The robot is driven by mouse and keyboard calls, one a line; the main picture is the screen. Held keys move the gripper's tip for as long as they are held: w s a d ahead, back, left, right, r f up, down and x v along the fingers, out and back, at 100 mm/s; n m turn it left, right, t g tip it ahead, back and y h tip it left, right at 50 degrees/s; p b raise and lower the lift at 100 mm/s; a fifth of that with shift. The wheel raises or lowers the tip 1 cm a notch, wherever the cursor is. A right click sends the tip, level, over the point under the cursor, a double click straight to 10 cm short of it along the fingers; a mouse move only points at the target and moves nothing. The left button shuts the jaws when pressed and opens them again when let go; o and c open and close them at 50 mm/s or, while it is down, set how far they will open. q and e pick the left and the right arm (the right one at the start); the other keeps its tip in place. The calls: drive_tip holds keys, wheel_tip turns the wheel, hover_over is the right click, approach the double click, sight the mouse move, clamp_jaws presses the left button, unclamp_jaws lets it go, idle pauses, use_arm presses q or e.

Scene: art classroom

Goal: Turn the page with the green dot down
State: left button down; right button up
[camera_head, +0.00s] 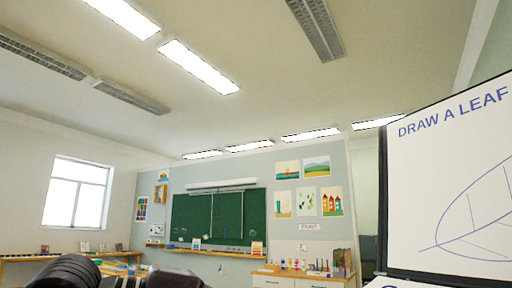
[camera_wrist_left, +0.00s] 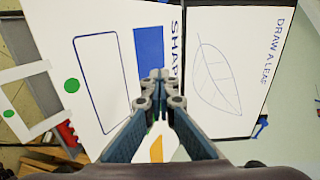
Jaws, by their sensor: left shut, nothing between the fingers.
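A white page titled "SHAP…" (camera_wrist_left: 106,75), the rest of the title hidden, shows in the left wrist view with a blue outlined rectangle and a solid blue block. A green dot (camera_wrist_left: 71,86) is near its left edge. Beside it is the "DRAW A LEAF" page (camera_wrist_left: 215,70), which also shows in the head view (camera_head: 460,180) at the right. My right gripper is not in view.
At the left edge of the left wrist view is a white frame-like piece (camera_wrist_left: 30,100) with another green dot (camera_wrist_left: 8,113). In the head view a green chalkboard (camera_head: 220,217) and a white cabinet (camera_head: 300,279) stand far back.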

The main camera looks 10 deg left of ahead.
use_arm(q)
drive_tip(key=shift+w+d+f+b, duration=0.1)
drive_tip(key=shift+d+f+b, duration=0.1)
drive_tip(key=shift+f+b, duration=0.3)
drive_tip(key=shift+w+d+f+b, duration=0.2)
drive_tip(key=shift+f+b, duration=0.15)
drive_tip(key=shift+f, duration=0.3)
drive_tip(key=shift+w+d+f+b, duration=0.1)
drive_tip(key=shift+d+f+b, duration=0.1)
drive_tip(key=shift+f+b, duration=0.3)
drive_tip(key=shift+d+f+b, duration=0.25)
drive_tip(key=shift+f+b, duration=0.4)
drive_tip(key=shift+f, duration=0.5)
drive_tip(key=shift+w+d+f, duration=0.1)
drive_tip(key=shift+d+f, duration=0.05)
drive_tip(key=shift+w+d+f+b, duration=0.15)
drive_tip(key=shift+d+f+b, duration=0.05)
drive_tip(key=shift+f+b, duration=0.3)
drive_tip(key=shift+w+d+f, duration=0.15)
drive_tip(key=shift+d+f, duration=0.05)
drive_tip(key=shift+f, duration=0.2)
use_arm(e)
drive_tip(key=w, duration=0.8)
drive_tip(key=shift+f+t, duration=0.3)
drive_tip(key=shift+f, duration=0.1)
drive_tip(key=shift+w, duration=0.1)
